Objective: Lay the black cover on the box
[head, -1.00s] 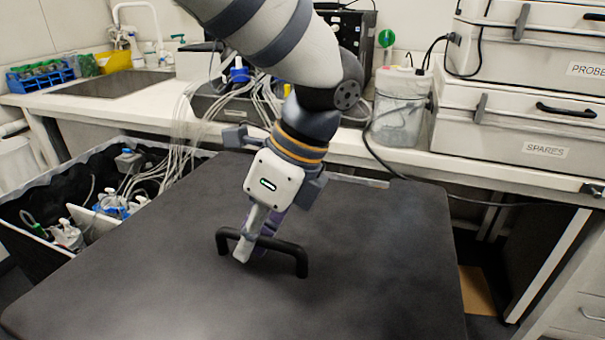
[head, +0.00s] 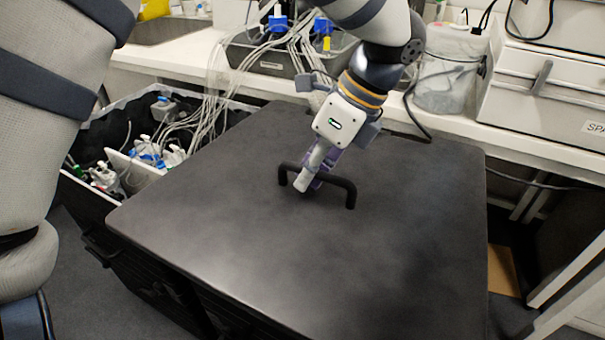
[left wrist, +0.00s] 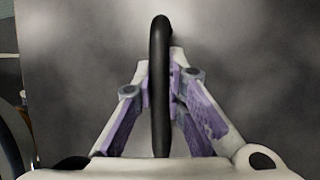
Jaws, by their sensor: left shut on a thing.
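The black cover (head: 400,240) is a wide flat dark panel with a black bar handle (head: 350,190) on top. My left gripper (head: 306,186) is shut on this handle. In the left wrist view the handle (left wrist: 160,80) runs between the two purple-padded fingers, with the cover's grey surface (left wrist: 255,60) behind. The box (head: 72,197) is a black open bin, showing at the left of and below the cover. Its left part is uncovered; the cover hides the rest. I cannot tell whether cover and box touch. My right gripper is not in view.
Bottles with tubing (head: 150,155) stand in the box's uncovered part, and tubes (head: 215,90) rise over its back rim to the bench. The white bench (head: 180,55) runs close behind the cover. A clear container (head: 450,80) and grey cases (head: 545,95) stand on it.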

